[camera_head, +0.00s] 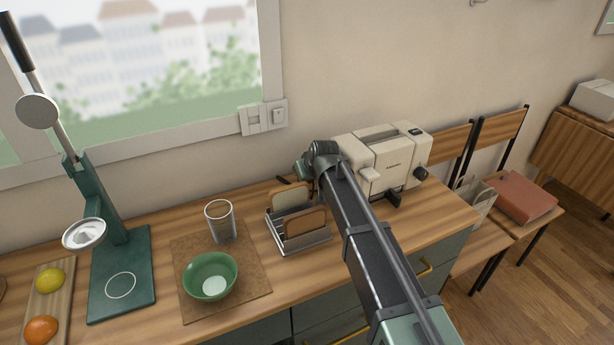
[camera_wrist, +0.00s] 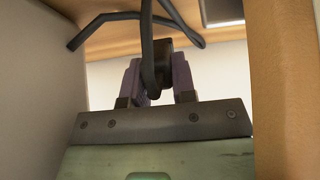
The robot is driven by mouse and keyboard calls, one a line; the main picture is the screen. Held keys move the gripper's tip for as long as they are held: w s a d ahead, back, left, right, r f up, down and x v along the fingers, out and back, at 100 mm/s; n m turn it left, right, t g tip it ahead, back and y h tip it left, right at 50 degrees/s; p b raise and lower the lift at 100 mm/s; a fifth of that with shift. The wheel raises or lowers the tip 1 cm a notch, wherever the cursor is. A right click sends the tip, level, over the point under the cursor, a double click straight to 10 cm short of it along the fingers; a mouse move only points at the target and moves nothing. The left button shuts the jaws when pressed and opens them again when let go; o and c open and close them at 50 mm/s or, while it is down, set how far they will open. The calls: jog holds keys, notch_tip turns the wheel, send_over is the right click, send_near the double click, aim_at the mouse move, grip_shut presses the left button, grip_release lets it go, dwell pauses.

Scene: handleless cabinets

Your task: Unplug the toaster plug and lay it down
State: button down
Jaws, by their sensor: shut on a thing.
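The cream toaster (camera_head: 385,160) stands on the wooden counter against the wall, partly covered by my arm. The white wall socket plate (camera_head: 263,117) is beside the window frame, with no plug visible in it. My gripper (camera_wrist: 158,80) is shut on the black plug (camera_wrist: 156,62), which sits between its two purple finger pads. A black cable (camera_wrist: 147,22) runs from the plug and bends across the wooden surface. In the head view my gripper is behind the toast rack, low by the wall, mostly hidden by my arm.
A toast rack (camera_head: 305,246) with bread slices stands in front of my gripper. A glass (camera_head: 220,220) and green bowl (camera_head: 210,276) stand on a brown mat (camera_head: 254,292). A green press (camera_head: 122,290) stands at left. Some counter is bare right of my arm (camera_head: 442,218).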

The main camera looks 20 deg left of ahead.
jog(key=c, duration=0.8)
grip_release()
jog(key=shift+c, duration=0.2)
jog(key=p+v, duration=0.9)
jog(key=v, duration=0.2)
jog(key=shift+a+r, duration=0.1)
